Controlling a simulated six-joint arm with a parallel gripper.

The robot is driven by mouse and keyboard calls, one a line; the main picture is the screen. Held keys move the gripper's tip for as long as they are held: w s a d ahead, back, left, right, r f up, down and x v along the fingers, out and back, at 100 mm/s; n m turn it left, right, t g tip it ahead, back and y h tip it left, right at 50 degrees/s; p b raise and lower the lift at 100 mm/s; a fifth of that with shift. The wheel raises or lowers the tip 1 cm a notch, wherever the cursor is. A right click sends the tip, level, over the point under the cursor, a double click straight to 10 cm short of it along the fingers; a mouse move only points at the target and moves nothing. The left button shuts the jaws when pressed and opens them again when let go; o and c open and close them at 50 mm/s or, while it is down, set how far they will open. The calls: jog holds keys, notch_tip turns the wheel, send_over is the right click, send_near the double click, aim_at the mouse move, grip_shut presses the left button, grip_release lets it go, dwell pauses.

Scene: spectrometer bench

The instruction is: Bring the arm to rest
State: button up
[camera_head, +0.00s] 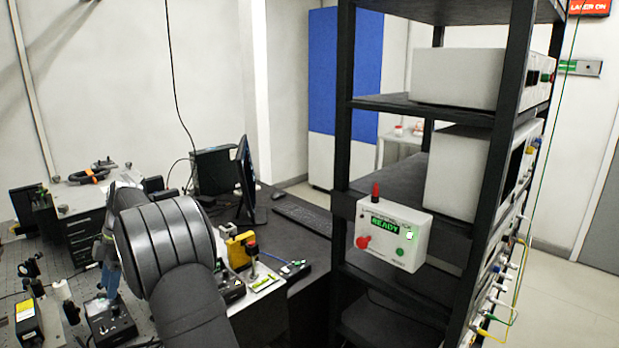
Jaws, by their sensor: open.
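My arm (165,240) rises from the bottom edge in the head view and bends toward the left over the bench. Its large dark, ribbed joint is nearest the camera. A narrow grey and blue part of my arm (108,262) shows just left of this joint. My gripper cannot be made out; the arm's own links hide the area behind them. No held object is visible.
Optical bench (60,300) parts crowd the left. A yellow device (240,249) stands close right of my arm. A monitor (246,180) and keyboard (302,218) sit behind. A black rack (345,120) with a white control box (393,236) reading READY stands right.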

aim_at(102, 325)
jog(key=x, duration=1)
jog(key=shift+s, duration=0.1)
jog(key=shift+d+r+m+y, duration=0.15)
jog(key=shift+m+y, duration=0.25)
jog(key=shift+m, duration=0.6)
jog(key=m+t, duration=0.1)
jog(key=m, duration=0.1)
jog(key=m+t, duration=0.1)
jog(key=m, duration=0.1)
jog(key=m+t, duration=0.1)
jog(key=m, duration=0.2)
jog(key=shift+s+y, duration=0.3)
jog(key=m+t, duration=0.1)
jog(key=m, duration=0.2)
jog(key=shift+s+m, duration=0.15)
jog(key=shift+m, duration=0.15)
jog(key=shift+s+m+t+h, duration=0.1)
jog(key=shift+m+t+h, duration=0.3)
jog(key=shift+m, duration=0.65)
jog(key=shift+m+t+h, duration=0.1)
jog(key=shift+m+t, duration=0.5)
jog(key=shift+m, duration=0.45)
